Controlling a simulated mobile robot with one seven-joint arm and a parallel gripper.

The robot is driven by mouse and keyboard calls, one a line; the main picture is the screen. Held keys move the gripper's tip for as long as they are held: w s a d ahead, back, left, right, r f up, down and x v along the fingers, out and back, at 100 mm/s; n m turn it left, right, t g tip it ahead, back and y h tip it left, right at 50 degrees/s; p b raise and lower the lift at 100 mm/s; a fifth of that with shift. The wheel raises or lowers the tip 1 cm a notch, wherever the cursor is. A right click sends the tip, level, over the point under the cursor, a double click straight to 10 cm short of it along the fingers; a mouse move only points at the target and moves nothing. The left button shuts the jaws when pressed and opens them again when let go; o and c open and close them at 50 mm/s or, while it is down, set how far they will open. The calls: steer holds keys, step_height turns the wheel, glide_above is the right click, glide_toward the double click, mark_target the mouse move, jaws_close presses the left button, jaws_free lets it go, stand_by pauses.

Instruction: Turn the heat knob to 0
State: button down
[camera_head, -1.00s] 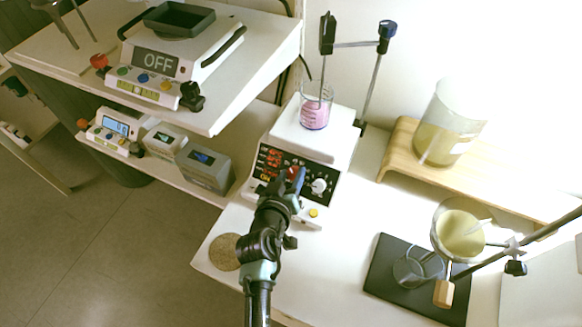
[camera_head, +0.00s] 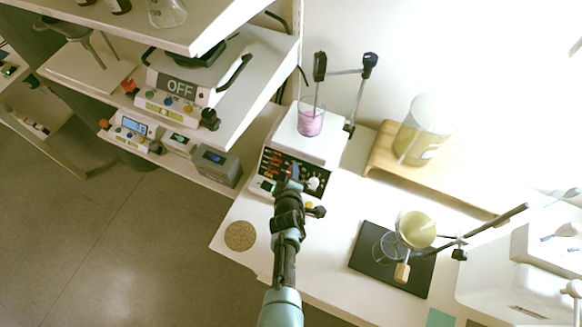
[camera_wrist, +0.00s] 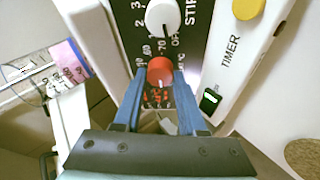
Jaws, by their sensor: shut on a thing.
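The hot-plate stirrer (camera_head: 307,143) stands on the white bench, with a black front panel and a glass beaker of pink liquid (camera_head: 311,122) on top. In the wrist view, the red heat knob (camera_wrist: 160,72) sits between the two blue fingers of my gripper (camera_wrist: 159,80), which is shut on it. Numbers are printed around the knob; its pointer setting is not clear to me. The white stir knob (camera_wrist: 162,17) is just above it in that view. In the head view, my gripper (camera_head: 290,177) is at the panel and hides the red knob.
A yellow button (camera_wrist: 248,8) and a small green-lit switch (camera_wrist: 210,99) lie to the right in the wrist view. A support stand (camera_head: 362,95) rises behind the stirrer. A wooden riser (camera_head: 385,160) and a dark mat (camera_head: 365,262) with glassware are to the right.

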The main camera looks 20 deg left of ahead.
steer(key=shift+n+p, duration=0.5)
steer(key=shift+n, duration=0.4)
steer(key=shift+c, duration=2.3)
jaws_free()
steer(key=shift+g, duration=0.3)
steer(key=p+v, duration=1.2)
steer(key=v, duration=0.1)
steer(key=shift+p, duration=0.35)
